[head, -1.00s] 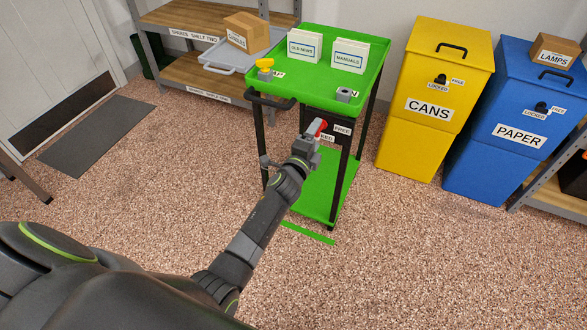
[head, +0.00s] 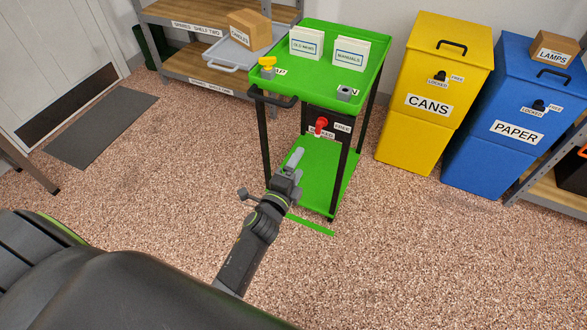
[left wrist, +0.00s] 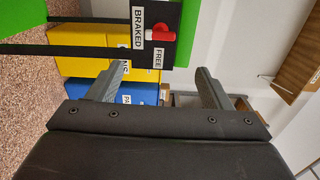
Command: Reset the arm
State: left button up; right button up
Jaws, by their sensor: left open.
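My left gripper (head: 293,163) is open and empty in front of the green cart (head: 318,102), low and to the left of its red brake knob (head: 321,124). In the left wrist view the two fingers (left wrist: 158,84) stand wide apart with nothing between them. The red knob (left wrist: 160,36) shows there beyond the fingers, apart from them, beside the labels BRAKED and FREE. I cannot tell which label it points to. My right gripper is in neither view.
The cart carries white file boxes (head: 350,53) and a yellow knob (head: 267,63). A yellow CANS bin (head: 422,135) and a blue PAPER bin (head: 490,165) stand to its right. Shelving (head: 195,72) stands behind left. Open speckled floor lies around my arm.

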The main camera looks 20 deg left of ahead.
pick_arm(q)
jog(key=shift+s, duration=0.9)
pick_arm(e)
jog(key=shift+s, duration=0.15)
pick_arm(q)
jog(key=s+a+f+n+g+y+p, duration=0.1)
jog(key=s+a+f+n+g+p, duration=0.3)
jog(key=s+f, duration=0.45)
jog(key=s+a+f+n+g+p, duration=0.1)
jog(key=s+f+n+g+p, duration=0.35)
jog(key=f, duration=0.75)
jog(key=s+a+f+n+g+p, duration=0.1)
jog(key=s+f+n+g, duration=0.1)
jog(key=s, duration=0.8)
jog(key=s+a+f+n+g+p, duration=0.1)
jog(key=s+a+f+n+g, duration=0.1)
jog(key=s, duration=0.9)
jog(key=s+a+f+n+g+p, duration=0.1)
jog(key=s+f+n+g, duration=0.3)
jog(key=s, duration=0.6)
jog(key=a+f+n, duration=0.1)
jog(key=n, duration=0.1)
jog(key=shift+s+f+n+y, duration=0.2)
jog(key=shift+f+n+y, duration=0.05)
jog(key=shift+n+y, duration=0.1)
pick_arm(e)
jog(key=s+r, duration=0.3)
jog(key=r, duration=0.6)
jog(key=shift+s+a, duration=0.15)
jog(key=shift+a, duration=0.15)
